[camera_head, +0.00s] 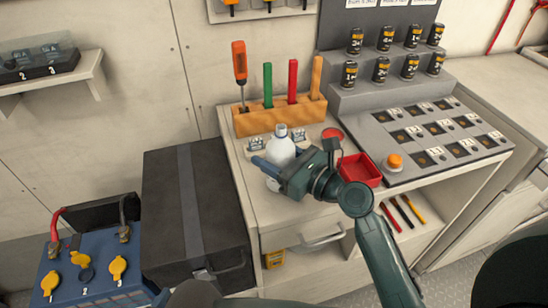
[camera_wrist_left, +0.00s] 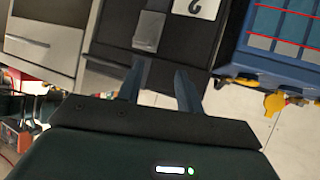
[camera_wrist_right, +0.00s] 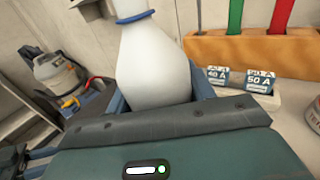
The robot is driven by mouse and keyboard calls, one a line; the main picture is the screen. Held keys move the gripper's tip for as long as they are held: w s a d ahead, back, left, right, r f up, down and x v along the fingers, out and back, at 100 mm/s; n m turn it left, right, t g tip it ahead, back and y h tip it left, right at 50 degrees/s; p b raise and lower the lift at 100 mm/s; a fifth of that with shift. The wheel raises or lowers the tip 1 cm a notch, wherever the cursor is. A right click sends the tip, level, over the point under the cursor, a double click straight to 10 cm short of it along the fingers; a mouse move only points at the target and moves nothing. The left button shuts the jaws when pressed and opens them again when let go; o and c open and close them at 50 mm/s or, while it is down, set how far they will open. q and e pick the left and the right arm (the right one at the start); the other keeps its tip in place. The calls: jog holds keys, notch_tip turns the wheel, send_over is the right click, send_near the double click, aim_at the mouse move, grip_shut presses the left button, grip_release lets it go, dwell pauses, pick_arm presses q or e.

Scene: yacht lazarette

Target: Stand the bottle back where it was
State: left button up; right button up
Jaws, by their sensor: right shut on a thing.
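The white bottle (camera_head: 280,150) has a rounded body and a narrower neck; the right wrist view shows a blue band around the neck of the bottle (camera_wrist_right: 150,60). My right gripper (camera_head: 274,170) is shut on its body, with blue fingers on both sides. The bottle looks about upright over the white counter, in front of the wooden tool block. Its base is hidden, so I cannot tell whether it touches the counter. My left gripper (camera_wrist_left: 160,85) is open and empty, its fingers apart, over a black case (camera_wrist_left: 170,45).
The tool block (camera_head: 280,117) holds an orange screwdriver and coloured handles. A red tray (camera_head: 360,170), a red round piece (camera_head: 333,134) and a grey panel (camera_head: 425,135) lie to the right. The black case (camera_head: 160,205) and a blue battery box (camera_head: 95,275) stand left.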

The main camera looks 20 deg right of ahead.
jog(key=shift+r, duration=0.15)
jog(key=shift+f, duration=0.25)
jog(key=o, duration=1.6)
jog(key=shift+c, duration=0.2)
pick_arm(q)
jog(key=shift+r, duration=0.1)
pick_arm(e)
jog(key=shift+r, duration=0.3)
jog(key=v, duration=0.7)
jog(key=b+v, duration=0.1)
jog(key=v, duration=0.2)
jog(key=shift+s+d+f, duration=0.2)
jog(key=shift+s+f, duration=0.05)
jog(key=shift+s, duration=0.05)
pick_arm(q)
jog(key=shift+w+f, duration=0.15)
jog(key=shift+f, duration=0.15)
pick_arm(e)
jog(key=shift+s+d+r, duration=0.15)
jog(key=shift+s+d, duration=0.2)
jog(key=shift+s, duration=0.15)
